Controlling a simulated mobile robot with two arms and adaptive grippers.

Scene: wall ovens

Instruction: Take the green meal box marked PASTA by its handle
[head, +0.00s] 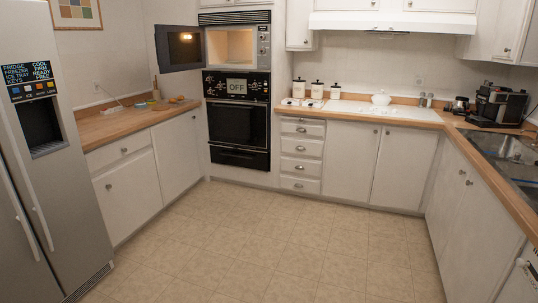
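I cannot make out a green meal box marked PASTA or its handle for certain. Small items, one of them greenish (141,104), lie on the left wooden counter (125,122), too small to identify. Neither of my grippers shows in the head view.
The upper wall oven (232,46) stands open and lit, its cavity looking empty; its door (179,47) swings out left. The lower oven (237,124) is shut, its panel reading OFF. A fridge (40,160) stands at left. The tiled floor (270,245) is clear.

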